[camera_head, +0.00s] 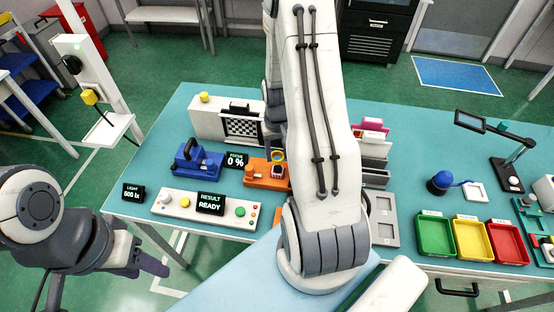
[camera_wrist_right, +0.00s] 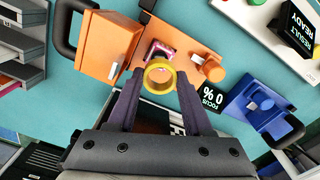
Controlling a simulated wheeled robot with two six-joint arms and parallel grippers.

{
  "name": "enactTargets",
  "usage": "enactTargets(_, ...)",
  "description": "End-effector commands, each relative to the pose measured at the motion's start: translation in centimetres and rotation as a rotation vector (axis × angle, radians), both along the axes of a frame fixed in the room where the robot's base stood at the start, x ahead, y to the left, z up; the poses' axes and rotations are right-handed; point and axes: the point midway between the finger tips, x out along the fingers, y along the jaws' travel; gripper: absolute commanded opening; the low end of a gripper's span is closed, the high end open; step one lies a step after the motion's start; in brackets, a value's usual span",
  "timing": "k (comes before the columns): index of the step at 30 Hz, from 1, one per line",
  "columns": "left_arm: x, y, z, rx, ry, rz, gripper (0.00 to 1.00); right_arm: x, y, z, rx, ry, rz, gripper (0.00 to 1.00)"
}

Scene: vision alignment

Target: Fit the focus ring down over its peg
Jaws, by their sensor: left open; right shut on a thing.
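The yellow focus ring (camera_wrist_right: 160,76) is held between the fingertips of my right gripper (camera_wrist_right: 158,84), which is shut on it. In the head view the ring (camera_head: 278,155) shows just above the orange fixture (camera_head: 258,172), beside my large right arm. In the wrist view the orange fixture (camera_wrist_right: 178,42) carries a pink part with a dark centre (camera_wrist_right: 160,50), partly covered by the ring, and an orange knob (camera_wrist_right: 212,69). The ring looks apart from the fixture; I cannot make out the peg clearly. My left gripper (camera_head: 154,265) is open and empty, off the table's left front.
A blue fixture (camera_head: 197,160) and a focus display reading 0 % (camera_head: 236,160) stand left of the orange fixture. A control panel (camera_head: 178,204) with a READY display lies in front. Green (camera_head: 435,252), yellow and red bins are at right. My right arm hides the table's middle.

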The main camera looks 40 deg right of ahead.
Motion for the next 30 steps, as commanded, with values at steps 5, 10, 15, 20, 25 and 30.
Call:
enactTargets(5,0.0,0.0,0.5,0.0,0.0,0.0,0.5,-0.1,0.0,-2.7,0.002,0.004,-0.002,0.0)
enactTargets(10,0.0,0.0,0.6,0.0,0.0,0.0,0.5,-0.1,-0.1,-3.7,0.0,0.0,-0.002,0.0)
enactTargets(15,0.0,0.0,0.5,0.0,0.0,0.0,0.5,-0.1,-0.1,-3.7,0.0,0.0,-0.001,0.0)
enactTargets(20,0.0,0.0,0.2,0.0,0.0,0.0,0.5,-0.1,-0.1,-4.2,0.0,0.0,-0.001,0.0)
enactTargets(25,0.0,0.0,-0.2,0.0,0.0,0.0,0.5,-0.1,-0.1,-4.7,0.0,0.001,-0.001,0.0)
enactTargets(30,0.0,0.0,-0.4,0.0,0.0,0.0,0.5,-0.1,-0.1,-5.0,0.0,0.0,-0.001,0.0)
